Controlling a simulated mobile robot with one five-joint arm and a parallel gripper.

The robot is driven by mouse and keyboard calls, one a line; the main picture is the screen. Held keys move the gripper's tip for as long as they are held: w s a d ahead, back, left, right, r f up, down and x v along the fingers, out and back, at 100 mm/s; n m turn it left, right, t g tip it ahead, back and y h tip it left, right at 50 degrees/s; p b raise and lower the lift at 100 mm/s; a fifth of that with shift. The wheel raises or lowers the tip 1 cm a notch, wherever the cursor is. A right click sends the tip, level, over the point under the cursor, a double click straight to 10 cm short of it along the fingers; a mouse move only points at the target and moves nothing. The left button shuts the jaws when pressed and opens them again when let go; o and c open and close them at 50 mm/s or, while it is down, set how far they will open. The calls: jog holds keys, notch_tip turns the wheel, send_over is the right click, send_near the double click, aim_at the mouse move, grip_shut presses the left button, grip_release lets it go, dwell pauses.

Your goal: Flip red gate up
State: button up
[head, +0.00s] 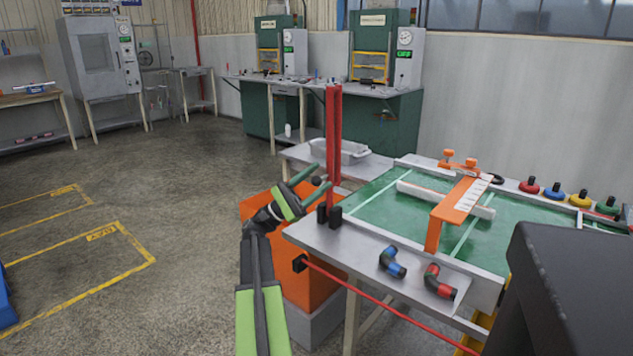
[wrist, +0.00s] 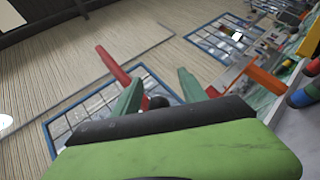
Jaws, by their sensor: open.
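The red gate (head: 334,130) stands upright at the near left corner of the green-topped table, as two tall red bars close together above black blocks (head: 329,215). My gripper (head: 322,177) is just left of the bars at about mid-height, with its green fingers apart and pointing toward them. One fingertip overlaps the bars in the head view; I cannot tell whether it touches.
A thin red rod (head: 390,305) runs along the table's (head: 315,240) front edge. An orange bracket (head: 455,205) spans the green top. A grey tray (head: 341,151) sits behind. Open floor lies left.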

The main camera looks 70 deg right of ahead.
jog(key=b+v, duration=1.1)
jog(key=v, duration=0.6)
jog(key=shift+w+f, duration=0.1)
jog(key=shift+f, duration=0.05)
